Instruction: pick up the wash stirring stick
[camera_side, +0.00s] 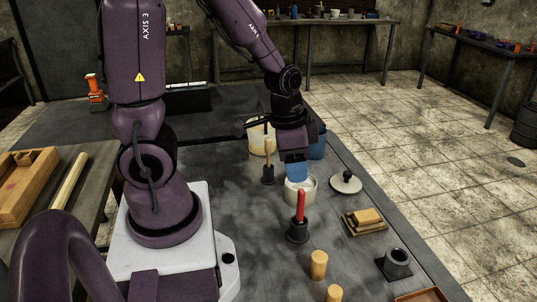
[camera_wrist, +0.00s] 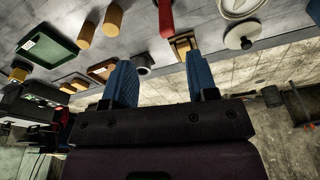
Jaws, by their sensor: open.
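A red upright stick or handle (camera_side: 300,205) stands in a dark round holder (camera_side: 297,232). It also shows at the top of the wrist view (camera_wrist: 165,18). A pale wooden stick (camera_side: 268,153) stands upright in a dark base behind it to the left. I cannot tell for sure which of the two is the wash stirring stick. My gripper (camera_side: 297,172) points down with blue fingers, over or just behind a cream pot (camera_side: 309,184) near the red stick. In the wrist view my gripper (camera_wrist: 160,82) has its fingers apart, with nothing held between them.
A pale round lid (camera_side: 345,182) and a wooden block on slats (camera_side: 367,219) lie to the right. A cream bucket (camera_side: 257,138) and a blue bucket (camera_side: 318,146) stand behind.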

